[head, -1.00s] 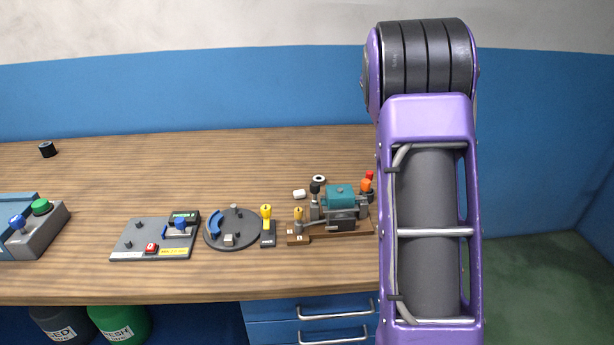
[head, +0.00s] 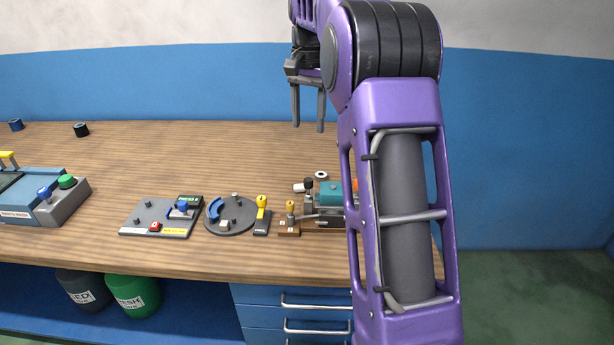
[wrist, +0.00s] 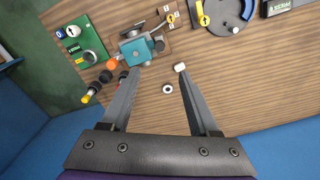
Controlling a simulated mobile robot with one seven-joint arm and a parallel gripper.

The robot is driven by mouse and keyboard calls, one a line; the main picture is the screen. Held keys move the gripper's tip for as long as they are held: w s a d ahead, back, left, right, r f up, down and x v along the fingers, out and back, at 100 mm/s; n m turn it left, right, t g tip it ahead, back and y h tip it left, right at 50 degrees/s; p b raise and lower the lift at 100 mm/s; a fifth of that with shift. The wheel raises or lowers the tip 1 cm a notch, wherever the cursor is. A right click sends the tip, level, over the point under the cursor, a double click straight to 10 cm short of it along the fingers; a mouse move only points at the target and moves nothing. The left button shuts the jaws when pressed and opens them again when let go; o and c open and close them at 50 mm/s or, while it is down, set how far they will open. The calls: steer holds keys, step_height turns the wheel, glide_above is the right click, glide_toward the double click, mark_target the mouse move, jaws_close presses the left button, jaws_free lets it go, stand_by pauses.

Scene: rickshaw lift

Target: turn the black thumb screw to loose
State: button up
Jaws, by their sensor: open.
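A small black knob (head: 308,183), which looks like the thumb screw, stands at the left end of a teal clamp-like device (head: 330,193) on a brown base. In the wrist view the same knob (wrist: 159,44) appears at the right side of the teal device (wrist: 138,49). My gripper (head: 308,128) is open and empty, fingers pointing down, raised above the back of the table. In the wrist view my gripper (wrist: 161,76) has its fingers spread, apart from the knob. My arm hides the right part of the device in the head view.
A white block (wrist: 180,67) and a pale ring (wrist: 167,89) lie near the fingertips in the picture. An orange knob (wrist: 111,62) is beside the device. A round dark plate (head: 231,215) and a grey board (head: 160,218) stand left. The table's back left is mostly clear.

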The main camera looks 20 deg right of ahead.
mark_target(308, 179)
step_height(308, 179, down, 16)
steer(key=shift+r+b, duration=0.1)
steer(key=shift+b, duration=1.15)
jaws_close()
steer(key=shift+r, duration=0.1)
